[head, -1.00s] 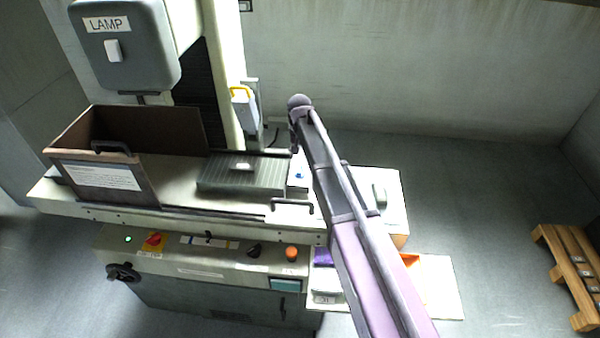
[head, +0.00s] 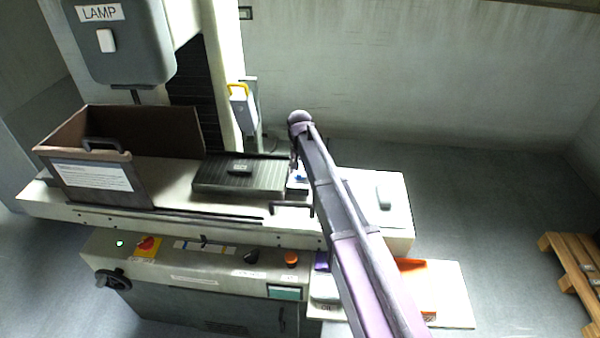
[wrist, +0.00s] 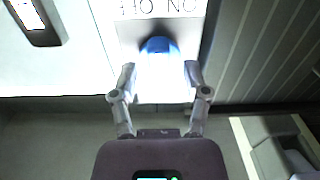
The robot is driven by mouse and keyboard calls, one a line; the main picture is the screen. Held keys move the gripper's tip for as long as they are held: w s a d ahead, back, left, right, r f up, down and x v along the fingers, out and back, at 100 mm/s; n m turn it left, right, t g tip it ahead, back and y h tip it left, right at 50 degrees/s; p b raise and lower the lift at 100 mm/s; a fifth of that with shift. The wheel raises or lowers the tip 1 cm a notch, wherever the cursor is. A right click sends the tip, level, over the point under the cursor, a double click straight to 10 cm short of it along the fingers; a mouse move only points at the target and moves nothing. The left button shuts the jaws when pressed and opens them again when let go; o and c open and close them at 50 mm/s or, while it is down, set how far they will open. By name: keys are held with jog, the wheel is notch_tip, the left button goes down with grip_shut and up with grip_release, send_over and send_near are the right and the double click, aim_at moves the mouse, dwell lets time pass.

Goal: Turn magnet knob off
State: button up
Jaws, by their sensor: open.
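A blue knob (wrist: 158,48) sits on a pale plate in the wrist view, with upside-down lettering, partly cut off, above it. A small blue spot, likely this knob (head: 299,178), shows in the head view at the right end of the dark ribbed plate (head: 215,187). My gripper (wrist: 160,76) is open and empty. Its two fingers lie left and right of the knob's near side in the wrist view, apart from it. I cannot tell their height above it. In the head view my arm hides most of the gripper.
A brown open box (head: 62,152) stands left of the ribbed plate. A black handle (head: 291,206) sticks out at the bench's front edge. Below are a red-and-yellow switch (head: 147,246) and an orange button (head: 291,258). A pallet (head: 572,262) lies on the floor at right.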

dwell(0.3)
grip_shut()
jog(key=shift+n, duration=0.5)
jog(key=n, duration=0.7)
jog(key=shift+n, duration=0.3)
jog(key=shift+s, duration=0.1)
dwell(0.4)
